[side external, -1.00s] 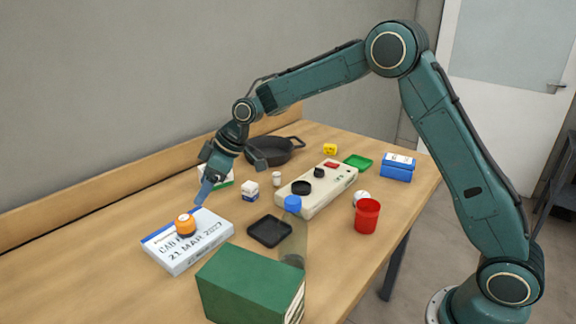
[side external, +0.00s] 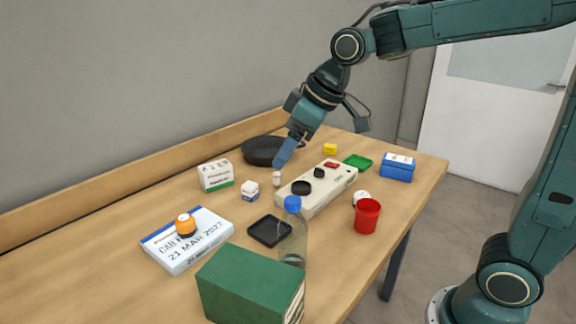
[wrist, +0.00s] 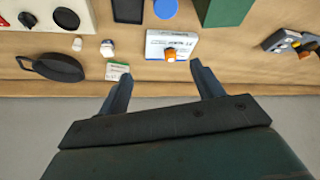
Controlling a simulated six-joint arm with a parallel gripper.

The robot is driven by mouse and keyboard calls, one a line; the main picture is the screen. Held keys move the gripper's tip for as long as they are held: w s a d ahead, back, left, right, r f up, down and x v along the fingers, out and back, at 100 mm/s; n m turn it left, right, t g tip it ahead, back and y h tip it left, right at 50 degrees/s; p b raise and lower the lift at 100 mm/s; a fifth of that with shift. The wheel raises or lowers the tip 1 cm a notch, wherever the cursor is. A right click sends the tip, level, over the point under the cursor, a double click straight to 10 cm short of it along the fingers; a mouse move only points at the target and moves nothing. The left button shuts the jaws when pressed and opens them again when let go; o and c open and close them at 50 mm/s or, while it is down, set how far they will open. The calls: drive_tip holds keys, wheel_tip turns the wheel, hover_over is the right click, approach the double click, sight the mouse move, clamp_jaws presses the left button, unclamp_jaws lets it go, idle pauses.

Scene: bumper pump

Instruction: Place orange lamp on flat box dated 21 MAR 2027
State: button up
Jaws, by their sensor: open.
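The orange lamp (side external: 185,224) stands on top of the flat box (side external: 205,245), which reads 21 MAR 2027 and lies on the table at the left. The lamp has a dark base and sits toward the box's upper left part. In the wrist view the lamp (wrist: 170,55) also shows on the white flat box (wrist: 182,43). My gripper (side external: 280,160) is raised above the back of the table, well to the right of the lamp and apart from it. In the wrist view its two fingers (wrist: 160,80) are spread with nothing between them.
A white and green carton (side external: 215,175), a small white and blue box (side external: 250,190) and a black pan (side external: 262,151) stand near the back. A beige panel (side external: 325,190), a clear bottle (side external: 293,235), a red cup (side external: 367,217) and a green block (side external: 250,285) crowd the middle and front.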

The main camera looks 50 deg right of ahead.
drive_tip(key=s+d+f+m+h, duration=0.1)
drive_tip(key=s+d+m, duration=0.1)
drive_tip(key=s, duration=0.8)
drive_tip(key=s+d+f+m+h, duration=0.1)
drive_tip(key=s+d+m, duration=0.1)
drive_tip(key=s, duration=0.9)
drive_tip(key=shift+d+m, duration=0.3)
drive_tip(key=shift+d, duration=0.25)
